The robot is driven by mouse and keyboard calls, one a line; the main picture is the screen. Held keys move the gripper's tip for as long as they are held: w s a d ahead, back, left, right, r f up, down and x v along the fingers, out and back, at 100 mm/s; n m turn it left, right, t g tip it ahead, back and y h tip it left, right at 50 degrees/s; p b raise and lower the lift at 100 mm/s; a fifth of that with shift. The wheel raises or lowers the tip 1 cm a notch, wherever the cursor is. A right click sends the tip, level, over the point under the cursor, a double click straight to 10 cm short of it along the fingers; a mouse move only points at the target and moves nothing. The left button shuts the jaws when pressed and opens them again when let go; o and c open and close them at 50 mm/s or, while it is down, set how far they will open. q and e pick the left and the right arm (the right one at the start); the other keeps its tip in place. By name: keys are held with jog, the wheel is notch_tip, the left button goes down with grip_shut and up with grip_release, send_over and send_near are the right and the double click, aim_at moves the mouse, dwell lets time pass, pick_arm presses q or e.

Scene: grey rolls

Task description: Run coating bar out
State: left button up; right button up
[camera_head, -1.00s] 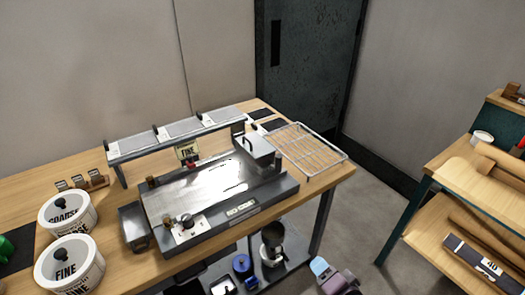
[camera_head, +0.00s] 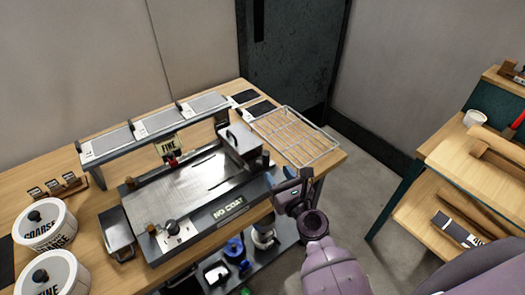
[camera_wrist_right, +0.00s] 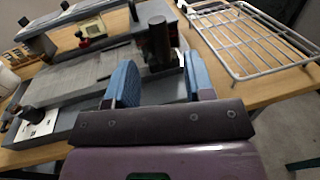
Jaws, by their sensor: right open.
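The coating machine (camera_head: 190,192) stands on the wooden bench, with a flat grey bed and a "NO COAT" label on its front. The coating bar's block (camera_head: 240,141), with a dark handle on top, sits at the bed's right end. My right gripper (camera_head: 287,174) is at the machine's front right corner, apart from the handle. In the right wrist view, the blue-padded fingers (camera_wrist_right: 162,82) are spread. A dark upright cylinder (camera_wrist_right: 157,35) shows between and beyond them; I cannot tell whether it is the bar's handle. My left gripper is not in view.
A wire rack (camera_head: 295,135) lies right of the machine. A raised shelf with grey panels (camera_head: 158,124) runs behind the bed. Two white tubs, COARSE (camera_head: 45,225) and FINE (camera_head: 52,275), stand at left. A second bench (camera_head: 475,150) is at right, across a floor gap.

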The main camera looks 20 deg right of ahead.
aim_at(268, 160)
jog(key=w, duration=0.3)
jog(key=w+a, duration=0.1)
jog(key=w, duration=0.5)
jog(key=shift+w+a, duration=0.15)
jog(key=shift+a, duration=0.05)
grip_shut()
